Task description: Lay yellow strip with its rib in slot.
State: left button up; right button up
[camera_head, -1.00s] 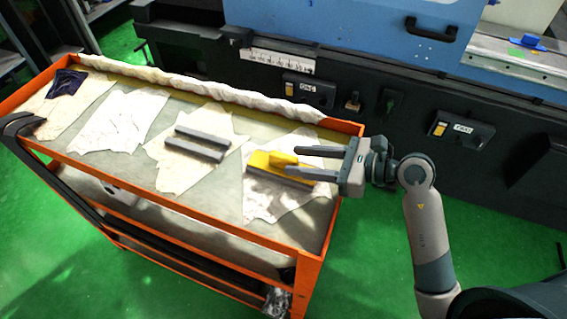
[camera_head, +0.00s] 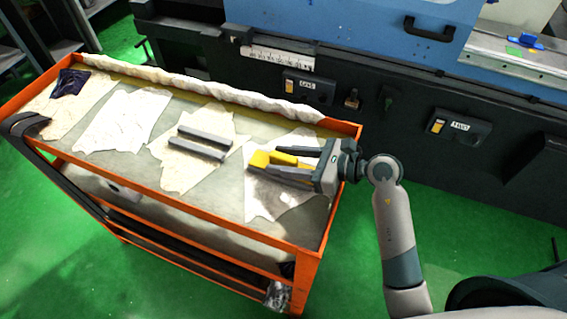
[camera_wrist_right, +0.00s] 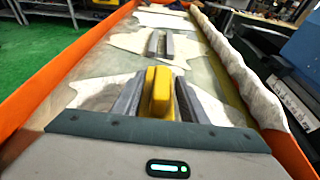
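The yellow strip (camera_head: 262,159) lies on the right-hand white cloth on the cart, its long side running left to right. A raised yellow block shows on top of it; its underside and rib are hidden. My right gripper (camera_head: 273,161) is low over the cart with its two fingers on either side of the strip. In the right wrist view the strip (camera_wrist_right: 158,92) stands between the fingers, which look open; contact cannot be made out. Two parallel grey bars (camera_head: 197,149) with a narrow slot between them lie on the cloth to the left. My left gripper is out of view.
The orange cart rim (camera_head: 215,253) surrounds the top, with a rolled white cloth (camera_head: 210,88) along its back edge. Another white cloth (camera_head: 122,120) and a dark cloth (camera_head: 70,82) lie farther left. The grinder (camera_head: 400,100) stands behind the cart.

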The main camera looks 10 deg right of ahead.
aim_at(283, 156)
grip_shut()
jog(key=shift+r, duration=0.2)
jog(key=shift+r+b, duration=0.5)
jog(key=shift+r, duration=0.1)
notch_tip(283, 156, up, 2)
jog(key=shift+r+b, duration=0.25)
jog(key=shift+b, duration=0.35)
jog(key=w+d+r+b, duration=0.3)
jog(key=d+r, duration=0.4)
jog(key=d, duration=0.4)
jog(key=shift+d+b, duration=0.15)
jog(key=shift+b, duration=0.75)
